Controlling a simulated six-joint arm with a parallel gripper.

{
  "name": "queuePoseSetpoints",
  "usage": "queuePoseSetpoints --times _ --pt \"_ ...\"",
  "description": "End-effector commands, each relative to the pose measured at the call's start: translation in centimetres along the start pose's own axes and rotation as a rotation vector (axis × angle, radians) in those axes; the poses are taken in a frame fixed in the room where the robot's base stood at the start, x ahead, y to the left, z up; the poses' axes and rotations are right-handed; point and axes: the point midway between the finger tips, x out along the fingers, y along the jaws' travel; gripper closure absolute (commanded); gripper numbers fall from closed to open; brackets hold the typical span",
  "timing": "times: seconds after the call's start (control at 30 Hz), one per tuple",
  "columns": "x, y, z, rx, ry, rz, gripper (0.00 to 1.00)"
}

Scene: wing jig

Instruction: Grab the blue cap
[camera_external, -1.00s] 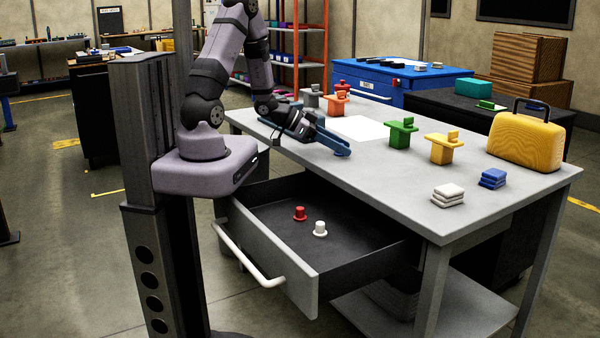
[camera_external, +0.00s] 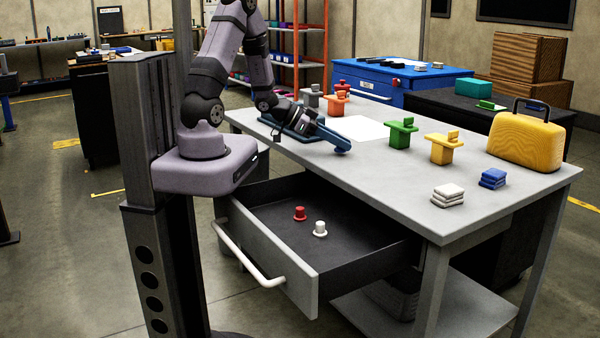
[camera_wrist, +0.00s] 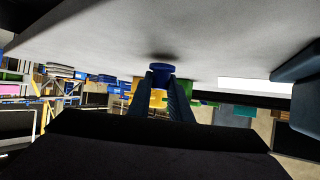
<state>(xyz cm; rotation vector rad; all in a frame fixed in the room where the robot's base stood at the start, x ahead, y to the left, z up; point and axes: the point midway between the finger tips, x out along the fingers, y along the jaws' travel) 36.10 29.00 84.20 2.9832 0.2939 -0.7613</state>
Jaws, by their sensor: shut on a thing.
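The blue cap (camera_wrist: 162,70) is between the two dark blue fingers of my gripper (camera_wrist: 172,90) in the wrist view. The fingers are shut on it. The grey tabletop (camera_wrist: 110,38) is close to the cap, with a dark shadow beside it; I cannot tell whether they touch. In the outside view my gripper (camera_external: 342,147) is low over the left part of the grey table (camera_external: 400,180), near its drawer side. The cap is hard to make out there against the blue fingers.
Orange (camera_external: 335,104) and grey (camera_external: 311,97) ones stand behind. The open drawer (camera_external: 265,252) below holds a red cap (camera_external: 299,213) and a white cap (camera_external: 320,229).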

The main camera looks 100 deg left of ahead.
Motion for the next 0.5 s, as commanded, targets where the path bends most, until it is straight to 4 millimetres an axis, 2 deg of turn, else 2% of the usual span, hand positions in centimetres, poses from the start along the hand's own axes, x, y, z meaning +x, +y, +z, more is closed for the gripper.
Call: queuePoseSetpoints --times 0.3,0.5 --pt "-2.6 0.0 -4.9 0.005 0.003 -0.001 1.0" --pt "-3.8 0.0 -7.0 0.003 0.001 -0.001 1.0"
